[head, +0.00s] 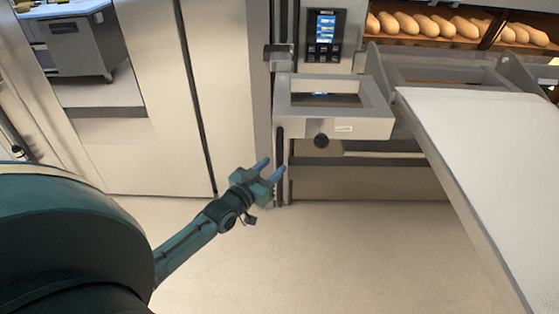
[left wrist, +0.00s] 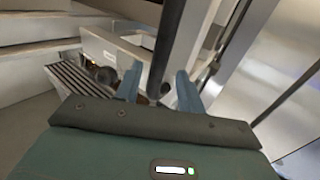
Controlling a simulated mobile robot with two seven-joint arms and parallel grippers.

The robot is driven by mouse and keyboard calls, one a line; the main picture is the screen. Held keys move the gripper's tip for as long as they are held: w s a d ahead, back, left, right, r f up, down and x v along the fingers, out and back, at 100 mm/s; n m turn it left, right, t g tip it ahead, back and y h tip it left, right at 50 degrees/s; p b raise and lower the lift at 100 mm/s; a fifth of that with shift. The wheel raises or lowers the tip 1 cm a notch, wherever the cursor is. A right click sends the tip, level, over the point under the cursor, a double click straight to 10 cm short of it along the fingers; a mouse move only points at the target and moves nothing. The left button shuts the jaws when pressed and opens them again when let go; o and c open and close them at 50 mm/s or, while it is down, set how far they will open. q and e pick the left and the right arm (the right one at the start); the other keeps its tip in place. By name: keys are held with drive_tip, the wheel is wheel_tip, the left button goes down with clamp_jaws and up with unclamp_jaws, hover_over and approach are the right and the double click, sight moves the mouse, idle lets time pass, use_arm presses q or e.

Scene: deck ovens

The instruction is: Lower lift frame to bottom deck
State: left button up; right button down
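The lift frame (head: 375,128) is a pale grey box-like frame with a rectangular opening, in front of the oven in the head view. A round black knob (head: 321,140) sits on its front face. My left gripper (head: 271,168) is open and empty, below and left of the knob, near the dark vertical rail (head: 279,150). In the left wrist view my fingers (left wrist: 158,88) are spread, with the dark rail (left wrist: 168,45) showing beyond and between them. What seems to be the knob (left wrist: 104,75) shows left of the fingers. I see no contact. My right gripper is out of view.
A long white loader board (head: 475,150) slopes across the right side. Bread loaves (head: 425,24) sit in a lit oven deck. A control panel (head: 324,35) is above the frame. Pale cabinet panels (head: 150,100) stand at left. The floor (head: 330,250) in front is clear.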

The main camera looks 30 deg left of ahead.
sight(277, 163)
use_arm(q)
drive_tip(key=shift+w+d, duration=0.15)
drive_tip(key=shift+w, duration=1.85)
clamp_jaws()
